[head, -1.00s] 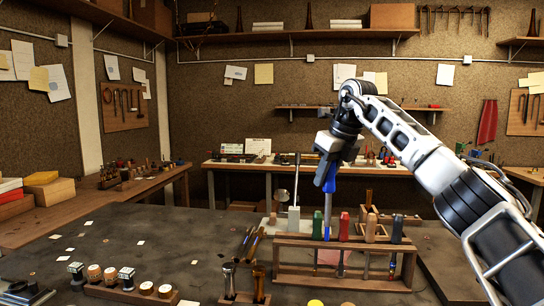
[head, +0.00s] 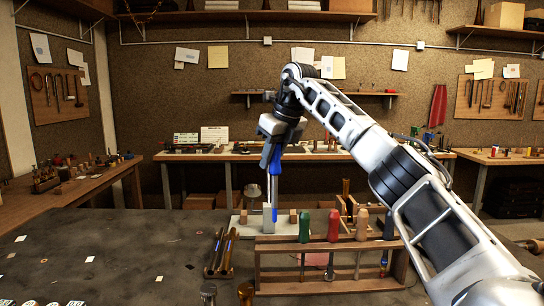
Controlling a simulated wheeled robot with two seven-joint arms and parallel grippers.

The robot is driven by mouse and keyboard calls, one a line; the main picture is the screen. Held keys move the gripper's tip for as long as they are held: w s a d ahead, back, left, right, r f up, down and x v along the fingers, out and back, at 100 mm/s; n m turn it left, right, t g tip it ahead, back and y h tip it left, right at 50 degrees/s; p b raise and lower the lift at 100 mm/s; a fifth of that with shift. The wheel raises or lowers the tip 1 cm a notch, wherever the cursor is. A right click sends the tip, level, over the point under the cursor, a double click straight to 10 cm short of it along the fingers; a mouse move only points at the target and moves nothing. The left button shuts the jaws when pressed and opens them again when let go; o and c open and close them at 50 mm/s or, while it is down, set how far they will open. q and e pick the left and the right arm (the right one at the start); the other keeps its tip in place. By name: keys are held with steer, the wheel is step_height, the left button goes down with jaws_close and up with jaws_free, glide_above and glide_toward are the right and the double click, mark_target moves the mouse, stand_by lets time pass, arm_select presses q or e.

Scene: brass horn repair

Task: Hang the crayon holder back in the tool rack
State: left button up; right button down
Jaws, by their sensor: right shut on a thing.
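My right gripper (head: 274,160) is shut on a blue tool (head: 275,192), apparently the crayon holder. It hangs nearly upright above the left end of the wooden tool rack (head: 325,241). Its low end shows close to the top rail; I cannot tell whether it touches. The rail left of the green handle shows no hanging tool. My left gripper is not in view.
Left of the rack is a small holder with dark sticks (head: 221,252). The dark bench top (head: 130,245) is mostly clear on the left. My right arm covers the area right of the rack.

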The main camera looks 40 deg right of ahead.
mark_target(272, 174)
steer(key=shift+f+b, duration=0.7)
steer(key=shift+f, duration=0.7)
steer(key=shift+f+b, duration=0.4)
steer(key=shift+f, duration=0.45)
arm_select(q)
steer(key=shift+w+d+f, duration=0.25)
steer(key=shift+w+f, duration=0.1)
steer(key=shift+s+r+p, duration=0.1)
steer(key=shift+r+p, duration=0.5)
steer(key=shift+p, duration=0.05)
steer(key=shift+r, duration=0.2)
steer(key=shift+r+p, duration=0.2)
steer(key=shift+p, duration=0.2)
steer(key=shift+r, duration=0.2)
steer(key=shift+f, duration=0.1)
arm_select(e)
steer(key=shift+f, duration=0.2)
